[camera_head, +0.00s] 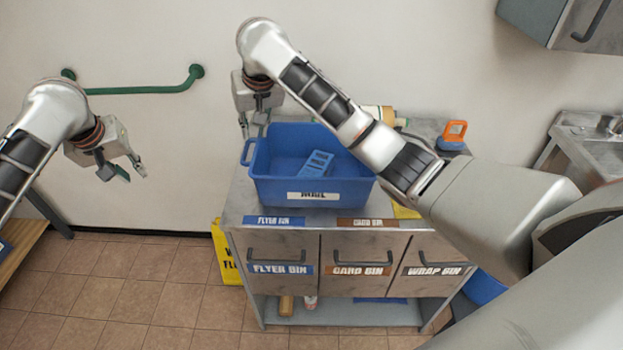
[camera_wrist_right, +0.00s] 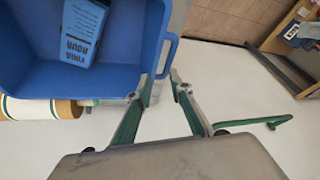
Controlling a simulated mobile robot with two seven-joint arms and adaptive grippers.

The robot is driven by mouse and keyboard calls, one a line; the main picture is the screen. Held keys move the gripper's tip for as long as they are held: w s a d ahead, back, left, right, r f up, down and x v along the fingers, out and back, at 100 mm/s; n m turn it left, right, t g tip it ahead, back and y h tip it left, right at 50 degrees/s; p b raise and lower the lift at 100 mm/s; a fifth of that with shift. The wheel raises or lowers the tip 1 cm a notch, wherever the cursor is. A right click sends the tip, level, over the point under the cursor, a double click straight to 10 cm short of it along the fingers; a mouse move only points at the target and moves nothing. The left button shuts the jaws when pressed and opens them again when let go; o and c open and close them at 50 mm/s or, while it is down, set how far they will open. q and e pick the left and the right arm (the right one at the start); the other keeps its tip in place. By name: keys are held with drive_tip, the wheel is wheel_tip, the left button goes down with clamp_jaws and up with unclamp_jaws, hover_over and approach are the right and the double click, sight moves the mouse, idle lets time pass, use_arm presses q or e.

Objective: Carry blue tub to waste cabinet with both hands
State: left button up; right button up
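The blue tub (camera_head: 265,190), with a white MAIL label, sits upright on top of a grey metal cabinet (camera_head: 290,240) with fronts marked FLYER BIN, CARD BIN and WRAP BIN. A blue printed block (camera_head: 318,163) lies inside the tub. My right gripper (camera_head: 255,122) is at the tub's left end, near its handle (camera_head: 247,152); my right forearm crosses over the tub. In the right wrist view its fingers (camera_wrist_right: 164,82) are apart and empty, just short of the handle (camera_wrist_right: 170,52). My left gripper (camera_head: 124,172) is open and empty, left of the cabinet.
A green rail (camera_head: 140,90) is on the wall. A yellow sign (camera_head: 226,252) stands left of the cabinet. A sink (camera_head: 595,140) is at right. Tiled floor at left is clear.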

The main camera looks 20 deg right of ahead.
drive_tip(key=v, duration=0.8)
drive_tip(key=shift+d+r, duration=0.2)
drive_tip(key=shift+d, duration=0.05)
drive_tip(key=shift+s, duration=0.2)
